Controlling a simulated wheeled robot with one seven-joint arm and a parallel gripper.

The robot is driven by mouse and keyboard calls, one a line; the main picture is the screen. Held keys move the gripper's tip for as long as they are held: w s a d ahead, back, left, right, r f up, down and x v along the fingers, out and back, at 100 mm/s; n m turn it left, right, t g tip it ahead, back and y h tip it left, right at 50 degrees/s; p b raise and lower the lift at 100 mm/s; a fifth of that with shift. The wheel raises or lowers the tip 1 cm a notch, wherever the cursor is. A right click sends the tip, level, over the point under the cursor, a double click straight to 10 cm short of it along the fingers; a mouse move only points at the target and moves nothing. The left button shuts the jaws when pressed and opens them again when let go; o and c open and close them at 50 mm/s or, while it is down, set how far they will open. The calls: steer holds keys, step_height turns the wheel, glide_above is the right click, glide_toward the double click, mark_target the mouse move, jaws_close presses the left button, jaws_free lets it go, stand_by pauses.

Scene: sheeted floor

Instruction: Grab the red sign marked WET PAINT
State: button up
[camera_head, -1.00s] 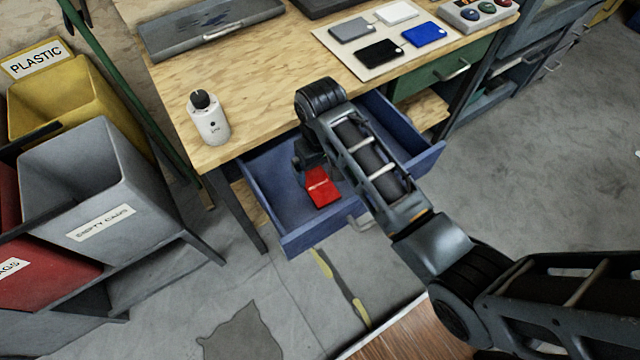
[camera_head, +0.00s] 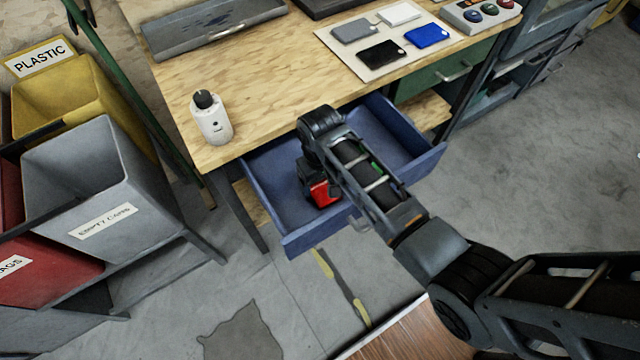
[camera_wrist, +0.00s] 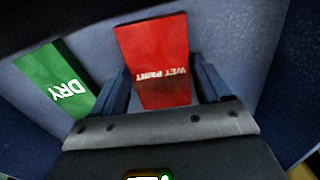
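The red sign marked WET PAINT (camera_wrist: 155,55) lies in the open blue drawer, and part of it shows in the head view (camera_head: 325,194). My gripper (camera_wrist: 163,80) is low over the drawer, with its two fingers apart, one on each side of the sign's lower part. The sign does not look clamped, though its near end is hidden behind my gripper's body. A green sign marked DRY (camera_wrist: 62,82) lies to the left of the red sign in the wrist view, outside the left finger.
The drawer's front wall (camera_head: 318,235) and side walls stand close around my gripper. Above is the wooden workbench (camera_head: 270,75) with a white bottle (camera_head: 211,120) and a board of coloured cards (camera_head: 352,60). Bins (camera_head: 95,175) stand at the left. Open floor lies at the right.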

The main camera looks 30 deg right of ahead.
steer(key=c, duration=0.7)
steer(key=shift+o, duration=0.2)
